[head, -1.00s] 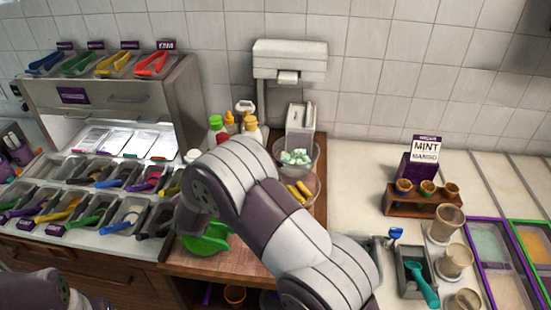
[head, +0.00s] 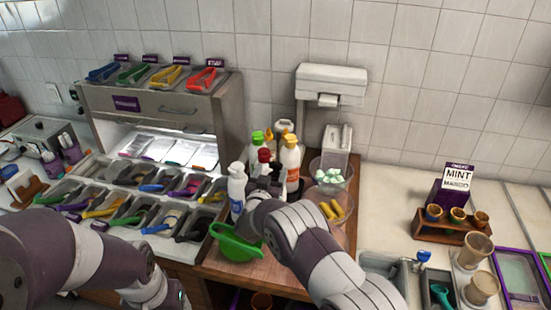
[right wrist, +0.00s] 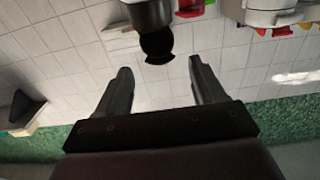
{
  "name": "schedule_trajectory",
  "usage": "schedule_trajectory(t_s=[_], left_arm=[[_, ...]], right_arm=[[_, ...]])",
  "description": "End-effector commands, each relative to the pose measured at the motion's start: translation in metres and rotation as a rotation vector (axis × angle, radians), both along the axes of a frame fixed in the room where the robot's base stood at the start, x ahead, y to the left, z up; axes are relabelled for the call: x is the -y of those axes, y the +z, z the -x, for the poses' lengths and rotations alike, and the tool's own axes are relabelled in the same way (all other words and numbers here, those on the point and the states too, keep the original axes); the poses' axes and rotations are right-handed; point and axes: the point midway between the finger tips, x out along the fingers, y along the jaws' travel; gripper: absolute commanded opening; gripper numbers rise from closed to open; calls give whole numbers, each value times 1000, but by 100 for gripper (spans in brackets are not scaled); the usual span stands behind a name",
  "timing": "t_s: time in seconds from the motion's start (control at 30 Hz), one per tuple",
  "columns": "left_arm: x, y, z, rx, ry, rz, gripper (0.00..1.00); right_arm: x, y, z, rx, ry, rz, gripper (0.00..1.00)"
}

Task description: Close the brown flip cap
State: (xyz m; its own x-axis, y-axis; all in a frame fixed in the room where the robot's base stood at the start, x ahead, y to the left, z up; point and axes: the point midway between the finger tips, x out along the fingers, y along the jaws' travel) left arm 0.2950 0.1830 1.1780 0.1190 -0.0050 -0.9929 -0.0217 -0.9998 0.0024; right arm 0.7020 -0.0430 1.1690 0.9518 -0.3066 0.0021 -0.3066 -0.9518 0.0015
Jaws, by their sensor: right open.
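In the right wrist view a dark flip cap (right wrist: 152,14) shows at the top, with its round lid (right wrist: 157,47) swung out from it. It looks almost black there, and I take it for the brown one. My right gripper (right wrist: 160,65) is open, its two fingers either side of the lid and apart from it. In the head view my right gripper (head: 260,188) is among the bottles at the board's left side, its fingers mostly hidden by the arm. I cannot pick out the brown cap there. My left arm shows at lower left, its fingers out of view.
A white bottle (head: 237,190), a red-capped bottle (head: 264,157) and an orange-capped bottle (head: 291,160) stand close to the right gripper. A green bowl (head: 235,245) is in front. A clear bowl of mint-coloured pieces (head: 330,177) stands to the right. Topping bins (head: 150,215) lie left.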

Motion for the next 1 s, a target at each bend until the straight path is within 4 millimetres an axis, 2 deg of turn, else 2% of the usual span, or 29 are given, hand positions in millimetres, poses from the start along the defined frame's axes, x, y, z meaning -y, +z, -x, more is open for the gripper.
schedule_trajectory(t_s=[0.03, 0.1, 0.23, 0.6, 0.77, 1.0], left_arm=[[0, 9, 0, 0, 0, 0, 71], [0, 12, 0, 0, 0, 0, 71], [0, 15, 0, 0, 0, 0, 71], [0, 15, 0, -1, 0, 0, 71], [0, 15, 0, 0, 0, 0, 71], [0, 7, 0, 0, 0, 0, 71]], right_arm=[[4, 3, -11, -1, -2, -1, 69], [8, 2, -23, -1, -1, -1, 69], [12, 1, -38, 0, 0, -1, 69], [14, 0, -44, -1, 1, -1, 69], [14, 0, -44, -1, 1, -1, 17], [14, -4, -43, 12, 2, 3, 14]])
